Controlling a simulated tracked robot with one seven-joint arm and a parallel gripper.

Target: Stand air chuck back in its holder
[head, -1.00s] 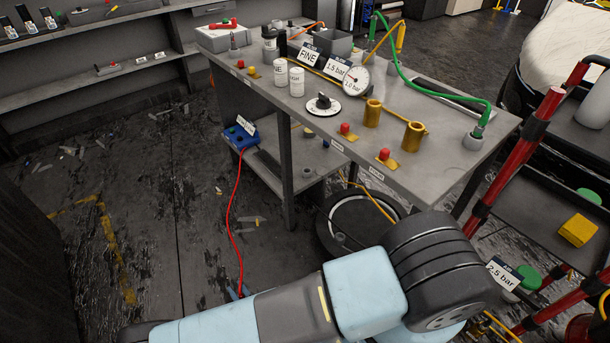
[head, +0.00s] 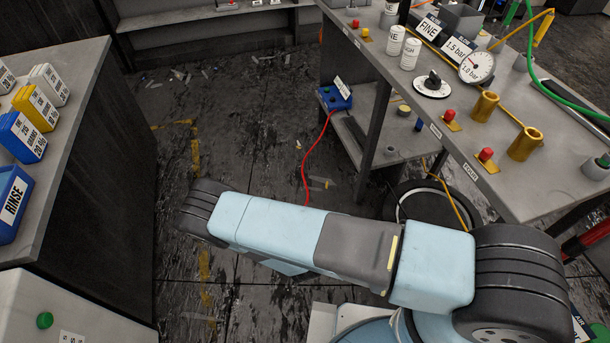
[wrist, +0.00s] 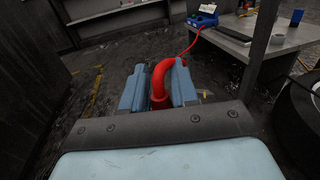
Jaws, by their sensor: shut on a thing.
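In the wrist view my gripper (wrist: 158,88) is shut around a thick red bent piece, the hose end of the air chuck (wrist: 160,75). The chuck's lower part is hidden behind the fingers and wrist. A thin red hose (head: 304,165) runs from it up to a blue box (head: 334,98) on the bench's lower shelf. In the head view my arm hides the gripper. Two gold cup holders (head: 523,145) stand on the bench top and look empty. A grey round holder (head: 595,168) stands at the right edge. I cannot tell which holder belongs to this chuck.
A counter (head: 70,130) with labelled blocks and a blue RINSE bin (head: 10,200) is at left. The floor between them is mostly open, with scattered litter.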

